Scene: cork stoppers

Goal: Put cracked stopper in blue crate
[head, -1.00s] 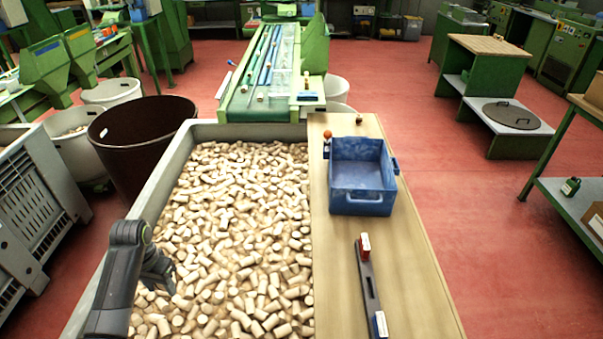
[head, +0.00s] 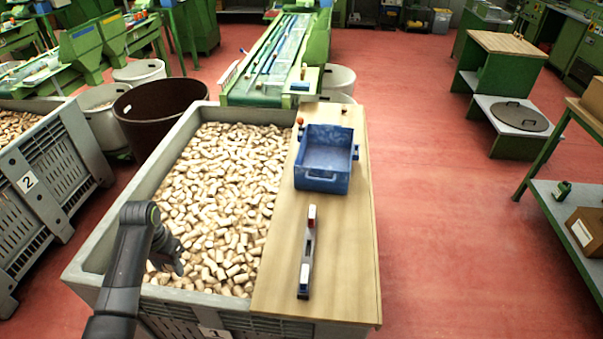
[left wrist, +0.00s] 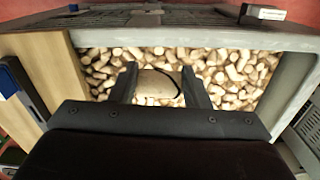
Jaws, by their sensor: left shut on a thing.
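My left gripper (head: 168,256) is over the front left part of the big grey bin of corks. In the left wrist view the gripper (left wrist: 160,90) is shut on a pale cork stopper (left wrist: 155,84) with a dark curved line across it, like a crack. In the head view I cannot make out this stopper at the gripper. The blue crate (head: 322,183) stands on the wooden board right of the corks, toward its far end. Its visible inside looks empty. My right gripper is not in view.
The grey bin (head: 90,262) is full of loose corks (head: 222,190). A small orange ball (head: 300,121) is beside the crate's far left corner. Open red floor lies to the right.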

